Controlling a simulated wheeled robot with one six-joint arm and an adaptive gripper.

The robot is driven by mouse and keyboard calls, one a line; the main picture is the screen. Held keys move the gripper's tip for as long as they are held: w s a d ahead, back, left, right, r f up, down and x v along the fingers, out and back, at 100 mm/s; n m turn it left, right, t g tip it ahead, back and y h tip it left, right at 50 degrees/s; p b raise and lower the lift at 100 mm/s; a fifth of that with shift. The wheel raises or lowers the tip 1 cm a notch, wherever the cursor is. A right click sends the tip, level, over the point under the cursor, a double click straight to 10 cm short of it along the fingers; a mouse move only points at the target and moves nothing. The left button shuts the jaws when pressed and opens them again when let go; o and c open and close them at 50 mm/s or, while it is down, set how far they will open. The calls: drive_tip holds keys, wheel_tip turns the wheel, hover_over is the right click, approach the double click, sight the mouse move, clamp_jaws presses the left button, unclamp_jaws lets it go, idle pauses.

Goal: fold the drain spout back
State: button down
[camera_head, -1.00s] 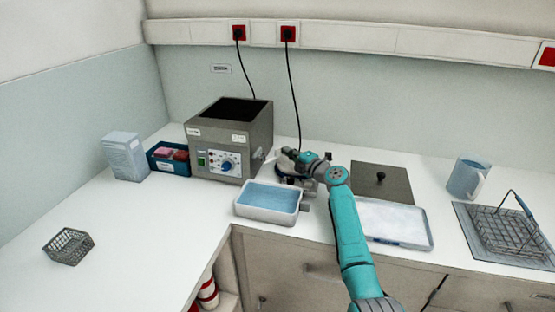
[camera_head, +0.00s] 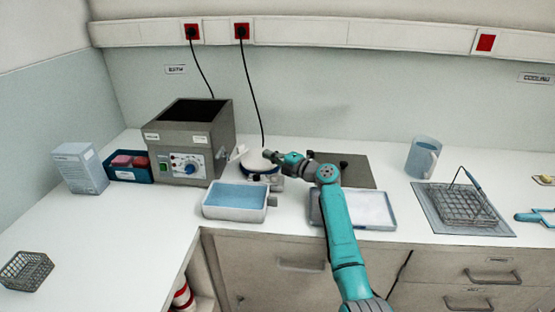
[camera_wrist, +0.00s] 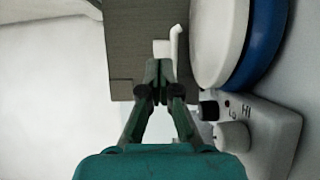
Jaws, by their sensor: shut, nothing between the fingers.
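The drain spout (camera_head: 238,152) is a small white piece on the right side of the grey bath (camera_head: 190,140). In the wrist view the spout (camera_wrist: 176,42) is a thin white bent piece beside a white fitting against the bath's grey wall (camera_wrist: 130,50). My gripper (camera_head: 268,155) is to the right of the spout, above the hotplate. In the wrist view my gripper (camera_wrist: 158,82) is shut and empty, its tips just short of the spout in the picture. Whether they touch it, I cannot tell.
A hotplate with knobs (camera_wrist: 250,130) carries a white and blue round dish (camera_wrist: 225,40) close on the gripper's right. A blue-filled tray (camera_head: 236,198) stands in front. A white tray (camera_head: 370,222), a grey plate with a knob (camera_head: 355,172) and a mug (camera_head: 423,157) lie farther right.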

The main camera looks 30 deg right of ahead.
drive_tip(key=shift+v, duration=1.9)
